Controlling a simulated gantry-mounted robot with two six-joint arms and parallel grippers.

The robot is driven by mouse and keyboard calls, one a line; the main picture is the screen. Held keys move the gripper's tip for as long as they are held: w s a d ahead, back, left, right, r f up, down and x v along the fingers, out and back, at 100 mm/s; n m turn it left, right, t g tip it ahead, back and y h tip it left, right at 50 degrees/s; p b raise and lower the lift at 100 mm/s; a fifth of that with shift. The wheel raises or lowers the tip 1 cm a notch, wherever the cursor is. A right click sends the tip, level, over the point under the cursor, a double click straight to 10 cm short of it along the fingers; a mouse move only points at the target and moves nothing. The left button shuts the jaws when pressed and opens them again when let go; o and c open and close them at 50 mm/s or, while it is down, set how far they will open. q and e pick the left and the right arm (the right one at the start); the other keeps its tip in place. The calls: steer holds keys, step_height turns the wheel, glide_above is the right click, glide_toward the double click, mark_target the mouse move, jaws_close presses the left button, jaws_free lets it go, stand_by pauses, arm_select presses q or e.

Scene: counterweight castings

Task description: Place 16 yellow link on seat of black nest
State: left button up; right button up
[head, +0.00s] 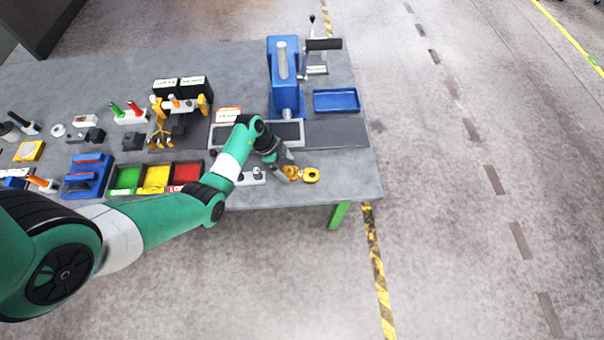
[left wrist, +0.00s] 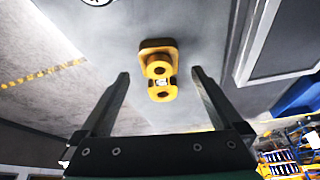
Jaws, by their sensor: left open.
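The yellow link (head: 311,175) lies near the front right edge of the grey table, with two rounded ends and a small white label in the left wrist view (left wrist: 158,68). My left gripper (head: 288,173) is at its left side in the head view. In the left wrist view its two fingers (left wrist: 160,74) are spread, with the link in the gap between them and clear space on both sides. I cannot tell how far the tips are above it. Dark blocks (head: 132,142) stand on the left part of the table; I cannot tell which is the black nest. My right gripper is not in view.
A blue press (head: 285,88) with a black-handled lever stands at the back, beside a blue tray (head: 337,100). Green, yellow and red bins (head: 155,178) sit at the front left of my arm. A yellow stand (head: 160,128) is behind them.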

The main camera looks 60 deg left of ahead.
mark_target(291, 170)
arm_select(q)
steer(key=b+x, duration=0.1)
steer(key=x, duration=0.2)
steer(key=shift+w+d, duration=0.1)
jaws_close()
stand_by(0.4)
